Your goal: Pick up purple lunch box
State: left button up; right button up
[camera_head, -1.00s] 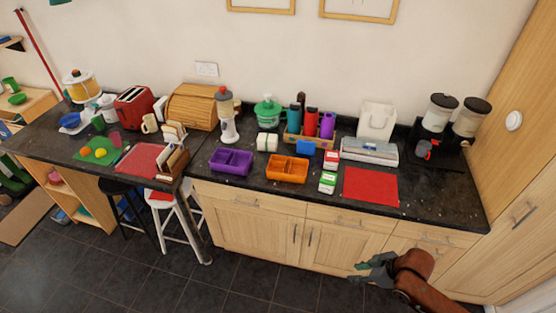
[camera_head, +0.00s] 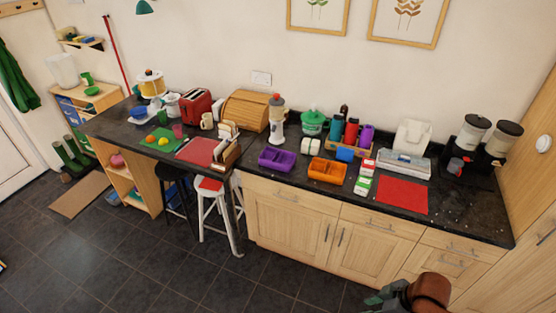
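The purple lunch box (camera_head: 277,160) is an open, divided tray on the dark counter, left of the orange lunch box (camera_head: 327,171). It looks empty and lies flat near the counter's front edge. My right gripper (camera_head: 376,300) shows at the bottom edge, low in front of the cabinets and well away from the purple lunch box. It is partly cut off, and its finger opening is not clear. My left gripper is out of view.
A blender (camera_head: 277,122) stands behind the purple lunch box. A wooden rack (camera_head: 228,152) stands to its left. A red mat (camera_head: 401,195) lies farther right on the counter (camera_head: 470,210). Stools (camera_head: 214,200) stand at the left. The floor in front is clear.

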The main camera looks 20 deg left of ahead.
aim_at(276, 159)
jog(key=u, duration=0.7)
jog(key=i, duration=0.8)
jog(key=u, duration=0.75)
jog(key=i, duration=0.85)
jog(key=z, duration=0.5)
jog(key=i, duration=1)
jog(key=z, duration=0.6)
